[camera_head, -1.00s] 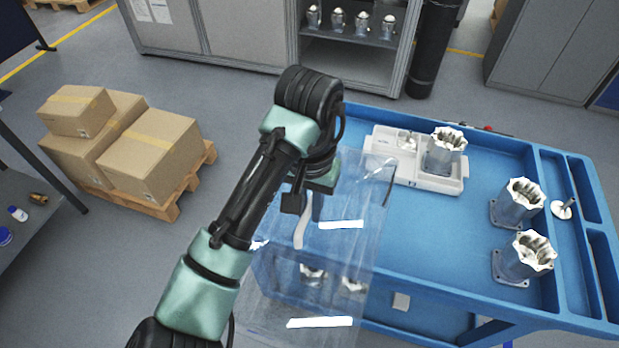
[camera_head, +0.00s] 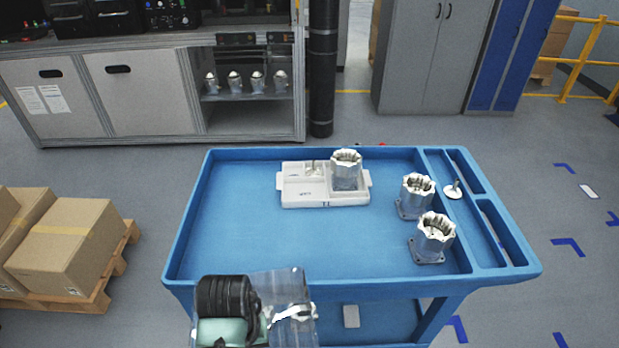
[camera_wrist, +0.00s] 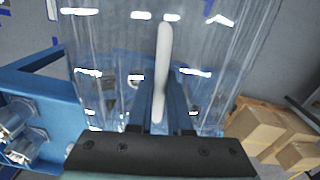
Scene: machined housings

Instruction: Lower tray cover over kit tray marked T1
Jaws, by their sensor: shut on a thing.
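The kit tray (camera_head: 335,201) is a pale tray with compartments, near the back middle of the blue cart; its small front marking is hard to read. A metal housing (camera_head: 345,172) stands in its right part and a small pale part (camera_head: 311,168) lies at its back left. The clear tray cover (camera_head: 296,283) is at the cart's near left edge, apart from the tray. In the wrist view my gripper (camera_wrist: 166,102) is shut on the cover's white handle (camera_wrist: 163,60), with the clear sheet (camera_wrist: 110,40) around it. In the head view the fingers are hard to make out.
Two housings (camera_head: 417,193) (camera_head: 434,236) stand on the blue cart (camera_head: 250,235) at right. A white disc with a stem (camera_head: 453,190) lies beyond them. The cart top left and in front of the tray is clear. Boxes (camera_head: 67,243) stand on a pallet at left.

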